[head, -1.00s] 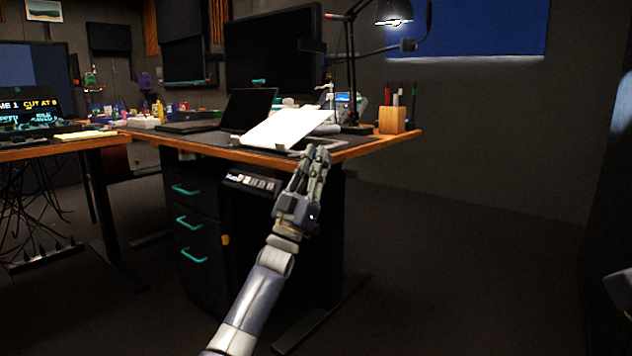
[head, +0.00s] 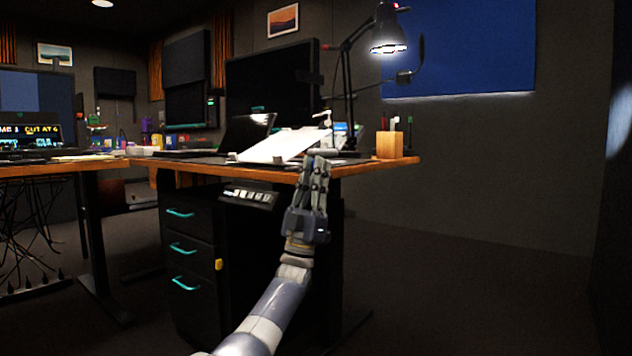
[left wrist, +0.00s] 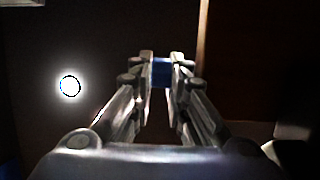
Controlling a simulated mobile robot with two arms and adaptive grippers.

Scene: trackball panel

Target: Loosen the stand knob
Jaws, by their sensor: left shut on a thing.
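My left gripper (head: 316,166) is at the front edge of the desk, just below and right of the tilted white board (head: 284,146) of the stand. In the left wrist view my left gripper (left wrist: 161,75) has its fingertips closed on both sides of a small blue piece, which I take to be the stand knob (left wrist: 161,72). The fingers cover most of the knob, and I cannot make it out in the head view. How far it is turned does not show. My right gripper is not in view.
The wooden desk (head: 240,170) carries a dark laptop (head: 247,132), a black lamp (head: 388,38) and a pen holder (head: 390,145). A drawer unit (head: 188,228) with teal handles stands beneath. Open floor (head: 450,300) lies to the right.

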